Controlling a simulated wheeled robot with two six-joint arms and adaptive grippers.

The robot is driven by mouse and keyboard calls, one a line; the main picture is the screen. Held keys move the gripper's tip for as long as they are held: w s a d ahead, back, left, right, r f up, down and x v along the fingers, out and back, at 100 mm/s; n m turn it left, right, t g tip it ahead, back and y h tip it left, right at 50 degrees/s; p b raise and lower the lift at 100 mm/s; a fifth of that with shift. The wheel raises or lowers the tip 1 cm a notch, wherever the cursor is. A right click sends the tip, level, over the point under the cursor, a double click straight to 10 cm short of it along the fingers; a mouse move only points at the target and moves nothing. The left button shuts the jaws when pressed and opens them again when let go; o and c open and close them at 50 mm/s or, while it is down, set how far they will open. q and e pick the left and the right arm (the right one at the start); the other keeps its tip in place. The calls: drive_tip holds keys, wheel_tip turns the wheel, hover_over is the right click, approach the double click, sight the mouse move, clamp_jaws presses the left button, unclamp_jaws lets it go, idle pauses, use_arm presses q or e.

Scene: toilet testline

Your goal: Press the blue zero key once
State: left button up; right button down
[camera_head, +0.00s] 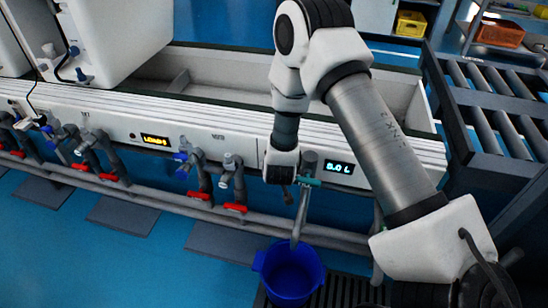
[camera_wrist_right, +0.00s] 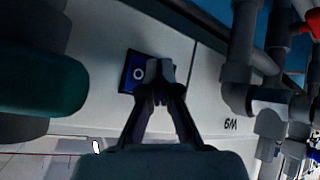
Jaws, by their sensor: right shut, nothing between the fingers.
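The blue zero key (camera_wrist_right: 136,72) is a small dark blue square with a white ring, set in the pale panel. It shows in the right wrist view, tilted in the picture. My right gripper (camera_wrist_right: 160,70) is shut and empty, its fingertips covering the key's right side. I cannot tell whether they touch it. In the head view my right gripper (camera_head: 284,186) points down at the panel front, left of the lit display (camera_head: 338,167). The key is not visible there. My left gripper is not in view.
Several pipes with red handles (camera_head: 236,207) line the panel to the left. A yellow-lit display (camera_head: 155,140) is further left.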

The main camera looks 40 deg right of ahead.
idle(0.4)
drive_tip(key=shift+s+a, duration=0.45)
drive_tip(key=shift+a, duration=0.1)
drive_tip(key=shift+s+a+p, duration=0.5)
drive_tip(key=shift+s+a, duration=1.15)
drive_tip(key=shift+a, duration=0.25)
